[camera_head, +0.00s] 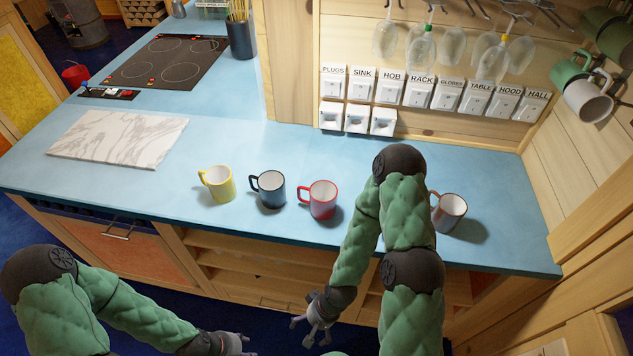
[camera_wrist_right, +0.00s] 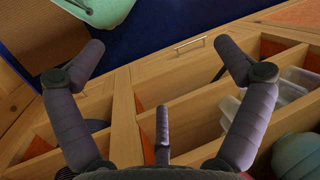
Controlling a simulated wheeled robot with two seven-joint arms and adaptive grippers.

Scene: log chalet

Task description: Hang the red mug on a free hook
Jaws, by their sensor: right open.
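The red mug (camera_head: 323,201) stands upright on the blue counter, its handle toward the left. Its rim and handle are red. My right gripper (camera_head: 313,330) is open and empty, low in front of the counter and below the mug. Its spread fingers (camera_wrist_right: 158,62) show in the right wrist view with nothing between them. My left gripper (camera_head: 238,344) is at the bottom edge, partly cut off; its jaw state is unclear. Mugs hang on the right wall: a green one (camera_head: 568,70) and a white one (camera_head: 587,98). The hooks themselves are hard to make out.
A yellow mug (camera_head: 217,184), a dark blue mug (camera_head: 268,189) and a brown-handled mug (camera_head: 449,212) stand on the blue counter (camera_head: 200,265). My right arm passes in front of the counter. Glasses (camera_head: 420,50) hang above labelled switches. A marble board (camera_head: 118,138) lies left.

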